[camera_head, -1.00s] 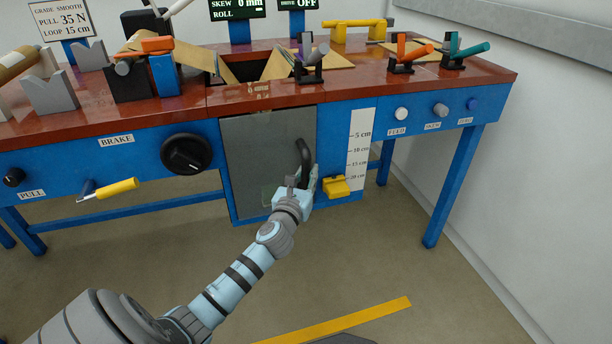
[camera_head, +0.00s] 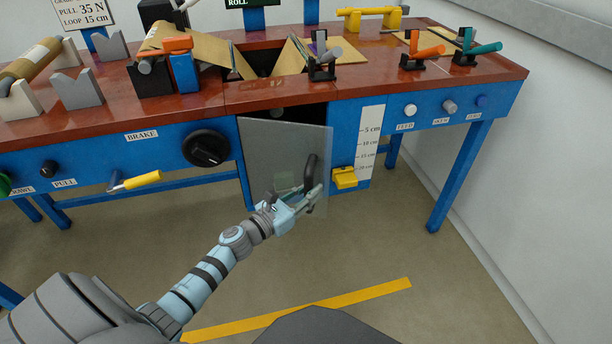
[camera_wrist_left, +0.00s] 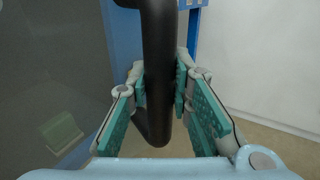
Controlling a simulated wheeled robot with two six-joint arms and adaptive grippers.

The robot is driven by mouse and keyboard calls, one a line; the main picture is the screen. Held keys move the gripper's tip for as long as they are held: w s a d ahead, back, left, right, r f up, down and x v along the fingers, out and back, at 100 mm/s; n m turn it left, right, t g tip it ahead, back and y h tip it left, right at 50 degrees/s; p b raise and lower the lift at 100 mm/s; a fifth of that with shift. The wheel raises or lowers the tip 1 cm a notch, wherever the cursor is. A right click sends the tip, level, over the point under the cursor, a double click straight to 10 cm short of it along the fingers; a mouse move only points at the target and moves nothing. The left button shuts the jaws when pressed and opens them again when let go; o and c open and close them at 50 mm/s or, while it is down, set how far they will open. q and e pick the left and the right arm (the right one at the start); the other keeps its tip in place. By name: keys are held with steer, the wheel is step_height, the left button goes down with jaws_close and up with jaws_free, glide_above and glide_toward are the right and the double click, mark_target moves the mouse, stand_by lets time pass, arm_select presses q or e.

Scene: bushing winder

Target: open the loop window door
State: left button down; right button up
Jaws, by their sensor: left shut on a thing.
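The loop window door (camera_head: 270,160) is a grey see-through panel under the red table top in the head view. It stands partly open, its right edge swung out from the blue frame and its left edge at the frame. Its black curved handle (camera_head: 311,172) is near the right edge. My left gripper (camera_head: 312,192) is shut on the handle. In the left wrist view the handle (camera_wrist_left: 158,70) runs between the two teal-padded fingers (camera_wrist_left: 165,95), and the door panel (camera_wrist_left: 50,80) is at the left. My right gripper is not in view.
A yellow block (camera_head: 344,178) and a white centimetre scale (camera_head: 369,140) are right of the door. A black brake knob (camera_head: 206,148) and a yellow-handled crank (camera_head: 137,181) are to the left. The floor in front shows a yellow stripe (camera_head: 310,308).

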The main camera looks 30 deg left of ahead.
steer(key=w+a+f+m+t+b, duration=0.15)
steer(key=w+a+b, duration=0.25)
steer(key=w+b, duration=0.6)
arm_select(q)
steer(key=s+a+m+g+h+p, duration=0.2)
steer(key=s+a, duration=0.4)
steer(key=s, duration=0.3)
steer(key=s+a+m+g+h+p, duration=0.3)
steer(key=s+h, duration=0.4)
steer(key=s, duration=0.3)
steer(key=shift+a+m+g+h, duration=0.3)
steer(key=shift+a+m+g, duration=0.2)
steer(key=shift+a+m, duration=0.8)
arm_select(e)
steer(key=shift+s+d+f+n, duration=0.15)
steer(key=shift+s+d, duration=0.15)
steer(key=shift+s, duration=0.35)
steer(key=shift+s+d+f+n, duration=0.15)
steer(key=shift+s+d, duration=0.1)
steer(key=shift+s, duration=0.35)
arm_select(q)
steer(key=shift+a+r, duration=0.1)
steer(key=c, duration=1.4)
jaws_free()
steer(key=shift+c, duration=0.2)
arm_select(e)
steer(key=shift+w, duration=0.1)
